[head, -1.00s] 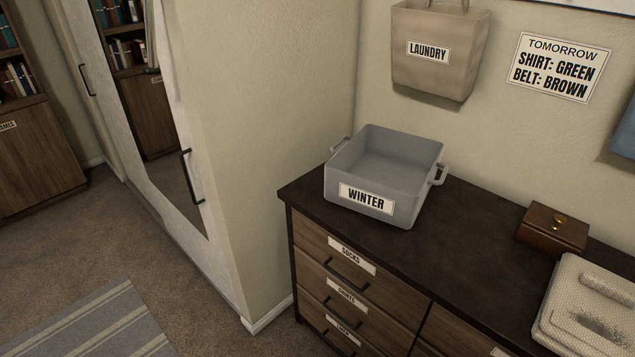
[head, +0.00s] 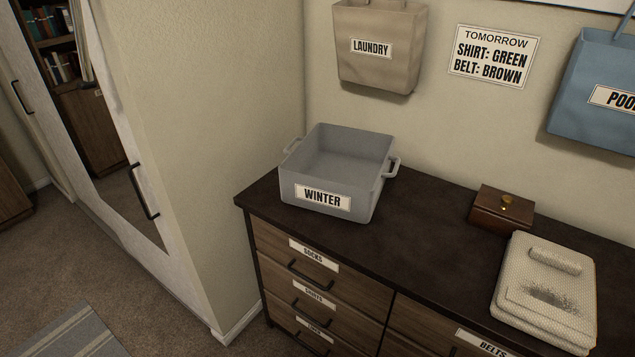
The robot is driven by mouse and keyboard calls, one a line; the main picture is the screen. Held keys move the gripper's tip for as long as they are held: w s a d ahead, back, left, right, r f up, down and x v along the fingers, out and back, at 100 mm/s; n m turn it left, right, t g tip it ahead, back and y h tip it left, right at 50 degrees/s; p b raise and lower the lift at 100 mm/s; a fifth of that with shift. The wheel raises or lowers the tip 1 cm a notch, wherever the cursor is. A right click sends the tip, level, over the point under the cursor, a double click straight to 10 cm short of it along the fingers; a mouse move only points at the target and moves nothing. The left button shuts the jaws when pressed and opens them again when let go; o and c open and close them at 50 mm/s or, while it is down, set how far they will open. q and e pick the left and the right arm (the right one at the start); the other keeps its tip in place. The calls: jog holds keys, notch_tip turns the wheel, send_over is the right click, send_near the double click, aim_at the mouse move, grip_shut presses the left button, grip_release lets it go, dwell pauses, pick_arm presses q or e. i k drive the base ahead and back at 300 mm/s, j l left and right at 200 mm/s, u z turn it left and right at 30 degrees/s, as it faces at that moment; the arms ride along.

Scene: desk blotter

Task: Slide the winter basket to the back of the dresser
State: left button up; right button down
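The winter basket (head: 358,198) is a grey open bin with a handle on each side and a white WINTER label on its front. It looks empty. It stands upright near the left end of the dark dresser top (head: 420,245), with a strip of bare top in front of it. How much room lies behind it is hidden by the basket. Neither of my grippers is in view.
A small brown box (head: 497,212) with a gold knob and a cream knitted item (head: 545,300) lie on the dresser's right. The top between basket and box is clear. A laundry bag (head: 378,70) and a blue bag (head: 600,65) hang on the wall above.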

aim_at(339, 172)
jog(key=i+j+z, duration=0.15)
jog(key=j+z, duration=0.2)
jog(key=i+j+z, duration=0.15)
jog(key=j+z, duration=0.25)
jog(key=i+j+z, duration=0.1)
jog(key=j+z, duration=0.25)
jog(key=l, duration=0.1)
